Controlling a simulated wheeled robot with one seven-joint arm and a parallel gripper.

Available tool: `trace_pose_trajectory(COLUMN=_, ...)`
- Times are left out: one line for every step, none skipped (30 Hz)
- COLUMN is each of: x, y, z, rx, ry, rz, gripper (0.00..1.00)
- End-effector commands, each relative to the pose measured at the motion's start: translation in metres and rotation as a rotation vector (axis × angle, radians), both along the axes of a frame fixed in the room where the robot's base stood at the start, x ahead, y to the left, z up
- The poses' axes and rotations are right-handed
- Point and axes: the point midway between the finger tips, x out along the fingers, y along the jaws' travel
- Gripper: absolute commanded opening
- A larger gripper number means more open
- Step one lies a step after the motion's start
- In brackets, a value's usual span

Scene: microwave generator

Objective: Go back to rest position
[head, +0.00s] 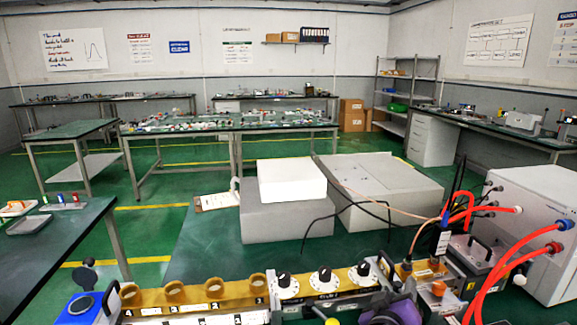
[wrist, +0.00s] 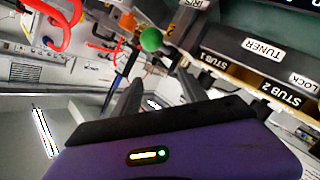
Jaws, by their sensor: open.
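My gripper shows in the wrist view (wrist: 158,80) as a purple body with a lit indicator and two dark fingers standing apart. Nothing is seen held between the fingers. A purple part of my arm's end (head: 398,312) shows at the bottom of the head view, just in front of the bench equipment and right of the knobbed tuner (head: 325,288). The fingers cannot be made out there. In the wrist view the tuner (wrist: 265,75), with STUB labels, lies to the right of the fingers, and a green ball knob (wrist: 151,39) is beyond them.
A white generator box (head: 540,225) with red hoses (head: 490,265) stands at the right, beside a dark handled unit (head: 478,262). A brass-coloured waveguide row (head: 190,295) runs left of the tuner. Grey blocks (head: 385,190) stand behind. Green floor (head: 160,190) is open at the left.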

Motion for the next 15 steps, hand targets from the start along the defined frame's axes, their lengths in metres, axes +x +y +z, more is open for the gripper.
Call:
trace_pose_trajectory(x=-0.014, y=0.009, z=-0.018, rx=0.023, ry=-0.011, rz=0.063, gripper=0.5)
trace_pose_trajectory(x=-0.021, y=0.014, z=-0.025, rx=0.039, ry=-0.022, rz=0.1, gripper=0.5)
trace_pose_trajectory(x=-0.032, y=0.022, z=-0.033, rx=0.06, ry=-0.039, rz=0.148, gripper=0.5)
trace_pose_trajectory(x=-0.04, y=0.027, z=-0.04, rx=0.077, ry=-0.05, rz=0.181, gripper=0.5)
trace_pose_trajectory(x=-0.049, y=0.032, z=-0.045, rx=0.093, ry=-0.062, rz=0.213, gripper=0.5)
trace_pose_trajectory(x=-0.062, y=0.038, z=-0.051, rx=0.116, ry=-0.079, rz=0.25, gripper=0.5)
trace_pose_trajectory(x=-0.072, y=0.043, z=-0.055, rx=0.134, ry=-0.091, rz=0.278, gripper=0.5)
trace_pose_trajectory(x=-0.082, y=0.047, z=-0.059, rx=0.152, ry=-0.103, rz=0.303, gripper=0.5)
trace_pose_trajectory(x=-0.096, y=0.052, z=-0.063, rx=0.175, ry=-0.119, rz=0.334, gripper=0.5)
trace_pose_trajectory(x=-0.107, y=0.055, z=-0.065, rx=0.193, ry=-0.131, rz=0.354, gripper=0.5)
trace_pose_trajectory(x=-0.117, y=0.058, z=-0.067, rx=0.211, ry=-0.142, rz=0.374, gripper=0.5)
trace_pose_trajectory(x=-0.131, y=0.061, z=-0.069, rx=0.233, ry=-0.157, rz=0.397, gripper=0.5)
trace_pose_trajectory(x=-0.142, y=0.064, z=-0.07, rx=0.25, ry=-0.169, rz=0.413, gripper=0.5)
trace_pose_trajectory(x=-0.153, y=0.066, z=-0.071, rx=0.268, ry=-0.18, rz=0.427, gripper=0.5)
trace_pose_trajectory(x=-0.167, y=0.068, z=-0.072, rx=0.291, ry=-0.193, rz=0.445, gripper=0.5)
